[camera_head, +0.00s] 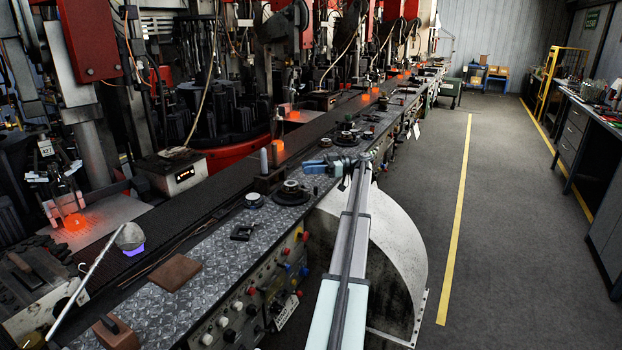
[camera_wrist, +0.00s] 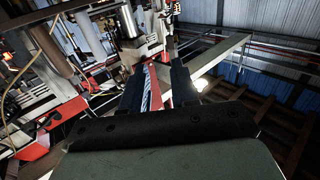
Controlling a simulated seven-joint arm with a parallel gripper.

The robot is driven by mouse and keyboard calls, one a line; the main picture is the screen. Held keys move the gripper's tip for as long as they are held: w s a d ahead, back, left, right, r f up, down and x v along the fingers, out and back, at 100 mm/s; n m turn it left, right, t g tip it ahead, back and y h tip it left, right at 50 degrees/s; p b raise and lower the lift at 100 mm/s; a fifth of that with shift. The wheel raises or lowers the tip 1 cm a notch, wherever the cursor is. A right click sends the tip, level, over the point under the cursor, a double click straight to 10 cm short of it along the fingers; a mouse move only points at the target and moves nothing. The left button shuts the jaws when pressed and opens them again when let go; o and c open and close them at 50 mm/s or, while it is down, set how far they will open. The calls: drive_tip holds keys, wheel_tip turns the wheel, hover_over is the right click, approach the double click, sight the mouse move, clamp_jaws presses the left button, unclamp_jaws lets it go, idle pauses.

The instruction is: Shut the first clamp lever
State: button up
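My gripper (camera_head: 313,167) is over the right part of the metal-plated bench, with its bluish fingers toward the left. In the wrist view my gripper (camera_wrist: 156,78) has its two dark fingers apart, with a clear gap between them. A red strip and a pale striped strip show through the gap; I cannot tell how far beyond they are. Nothing is visibly held. I cannot pick out the first clamp lever with certainty in either view. Dark machine parts crowd the area left of the bench, and a lever there is too small or hidden to tell.
The bench (camera_head: 218,262) carries round dark fittings (camera_head: 291,190), a black bracket (camera_head: 242,232) and a brown block (camera_head: 174,272). A pale rod with a cup (camera_head: 130,237) leans at the left. Glowing orange pieces (camera_head: 76,222) lie along the machines. The floor (camera_head: 510,200) at right is clear.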

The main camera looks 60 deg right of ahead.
drive_tip(key=shift+r, duration=0.45)
